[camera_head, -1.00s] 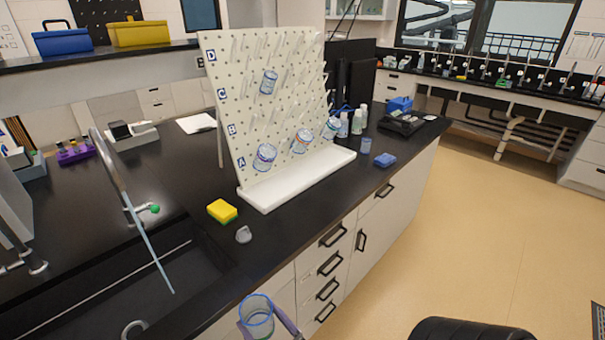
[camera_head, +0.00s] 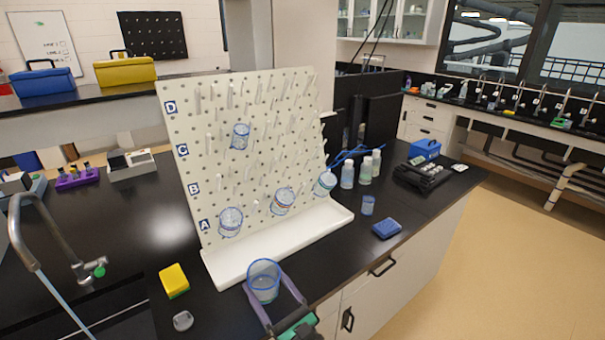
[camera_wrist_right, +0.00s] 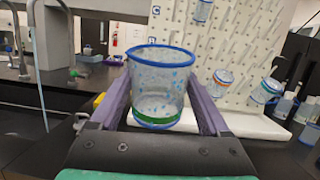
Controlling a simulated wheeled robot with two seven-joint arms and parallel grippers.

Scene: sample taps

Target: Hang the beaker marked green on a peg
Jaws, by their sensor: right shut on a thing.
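My right gripper (camera_head: 277,302) is shut on a clear beaker (camera_head: 263,281) with a blue rim, held upright above the bench's front edge. In the right wrist view the same beaker (camera_wrist_right: 158,90) sits between the purple fingers and shows a green band near its base and water drops on its wall. The white pegboard (camera_head: 205,130) stands behind it, with rows marked A to D. Several beakers hang on it: one (camera_head: 231,222) at lower left, one (camera_head: 283,201) at lower middle, one (camera_head: 324,184) at lower right and one (camera_head: 240,136) higher up. My left gripper is not in view.
A yellow sponge (camera_head: 174,281) and a grey stopper (camera_head: 182,321) lie left of the held beaker. A tap (camera_head: 40,240) runs over the sink at left. A small blue cup (camera_head: 368,205), a blue block (camera_head: 386,229) and bottles (camera_head: 366,170) stand right of the board.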

